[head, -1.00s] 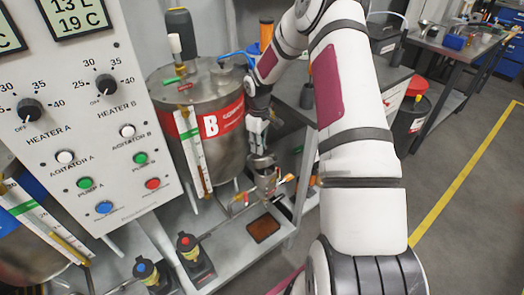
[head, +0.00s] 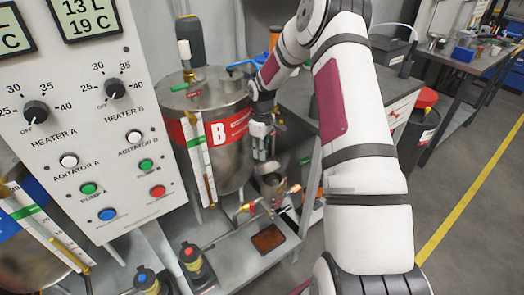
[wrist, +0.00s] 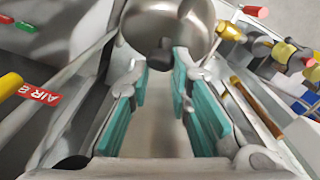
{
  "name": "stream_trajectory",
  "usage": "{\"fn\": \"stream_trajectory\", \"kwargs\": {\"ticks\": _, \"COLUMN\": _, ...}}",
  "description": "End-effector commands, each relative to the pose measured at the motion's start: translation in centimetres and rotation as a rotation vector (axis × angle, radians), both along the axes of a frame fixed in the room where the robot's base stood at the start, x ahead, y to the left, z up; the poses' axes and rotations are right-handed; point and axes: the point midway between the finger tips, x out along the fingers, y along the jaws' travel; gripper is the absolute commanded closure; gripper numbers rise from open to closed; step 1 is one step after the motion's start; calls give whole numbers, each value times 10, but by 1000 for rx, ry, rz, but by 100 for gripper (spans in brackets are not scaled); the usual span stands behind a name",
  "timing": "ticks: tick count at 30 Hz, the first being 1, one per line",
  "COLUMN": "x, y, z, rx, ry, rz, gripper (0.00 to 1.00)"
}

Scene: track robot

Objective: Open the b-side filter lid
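The b-side filter (head: 272,185) is a small metal cup on the pipework to the lower right of the tank marked B. Its rounded metal body also fills the top middle of the wrist view (wrist: 165,25), with a dark knob (wrist: 160,56) at its near edge. My gripper (head: 262,150) points down just above the filter in the head view. In the wrist view my gripper (wrist: 163,85) has its teal finger pads apart, with the knob just beyond the tips and nothing clearly held. I cannot tell how far the lid is raised.
Tank B (head: 222,135) stands close to the left of my gripper. The control panel (head: 100,130) is at the left. A workbench (head: 385,85) stands behind my arm, and floor is clear at the right.

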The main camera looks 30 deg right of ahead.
Motion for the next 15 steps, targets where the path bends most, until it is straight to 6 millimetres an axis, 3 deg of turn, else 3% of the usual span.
{"fn": "stream_trajectory", "kwargs": {"ticks": 1, "x": 1, "y": -11, "z": -5, "rx": -14, "ry": -8, "rz": -4, "gripper": 72}}
{"fn": "stream_trajectory", "kwargs": {"ticks": 3, "x": 0, "y": -10, "z": -5, "rx": -13, "ry": -8, "rz": -4, "gripper": 63}}
{"fn": "stream_trajectory", "kwargs": {"ticks": 15, "x": 0, "y": -6, "z": -3, "rx": -7, "ry": -6, "rz": -1, "gripper": 63}}
